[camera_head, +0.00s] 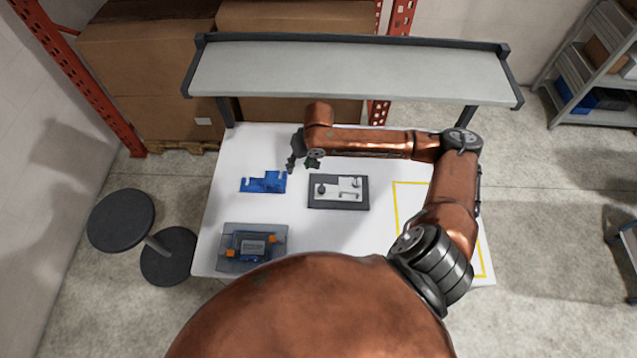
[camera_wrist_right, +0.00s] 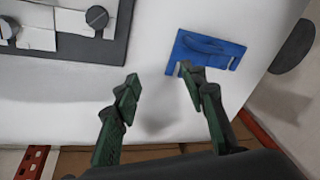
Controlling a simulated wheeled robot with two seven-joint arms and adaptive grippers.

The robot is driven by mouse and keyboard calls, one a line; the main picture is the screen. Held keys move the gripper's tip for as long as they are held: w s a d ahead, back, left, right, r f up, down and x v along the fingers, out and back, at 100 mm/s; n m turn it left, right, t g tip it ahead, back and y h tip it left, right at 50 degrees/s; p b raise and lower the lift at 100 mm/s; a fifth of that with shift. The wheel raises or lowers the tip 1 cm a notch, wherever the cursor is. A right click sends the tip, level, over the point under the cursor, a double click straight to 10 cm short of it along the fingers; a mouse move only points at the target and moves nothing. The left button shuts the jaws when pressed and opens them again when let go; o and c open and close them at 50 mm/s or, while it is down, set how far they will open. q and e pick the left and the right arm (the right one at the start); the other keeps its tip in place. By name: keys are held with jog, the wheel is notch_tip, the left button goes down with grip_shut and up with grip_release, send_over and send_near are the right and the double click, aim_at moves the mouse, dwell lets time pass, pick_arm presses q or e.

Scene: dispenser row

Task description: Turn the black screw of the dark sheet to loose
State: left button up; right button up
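The dark sheet (camera_head: 338,206) lies flat on the white table, with pale plates on it. A round black screw head (camera_head: 320,189) shows at its left side, and a smaller dark one (camera_head: 355,183) at its right. The wrist view shows the sheet's corner (camera_wrist_right: 118,45), a slotted black screw head (camera_wrist_right: 97,16) and another at the picture's edge (camera_wrist_right: 8,28). My right gripper (camera_head: 301,164) is open and empty above the table, beyond and left of the sheet, apart from it. Its spread fingers show in the wrist view (camera_wrist_right: 160,78). My left gripper is not in view.
A blue notched part (camera_head: 263,182) lies left of the sheet, near my right gripper. A grey plate with a dark device (camera_head: 252,247) is at the front left. A raised shelf (camera_head: 350,72) spans the back. A yellow-outlined area is on the right, partly behind my arm.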

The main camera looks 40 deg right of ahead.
aim_at(322, 189)
jog(key=s+d+n+g, duration=0.1)
jog(key=s, duration=0.1)
jog(key=s+d+n+h, duration=0.1)
jog(key=s, duration=0.2)
jog(key=s+d+n+g, duration=0.1)
jog(key=s, duration=0.1)
jog(key=shift+s+d+g+h+p, duration=0.25)
jog(key=shift+s+g+h+p, duration=0.05)
jog(key=shift+s+p, duration=0.1)
notch_tip(322, 189, down, 7)
jog(key=shift+r, duration=0.15)
jog(key=shift+f, duration=0.4)
jog(key=shift+c, duration=0.3)
grip_shut()
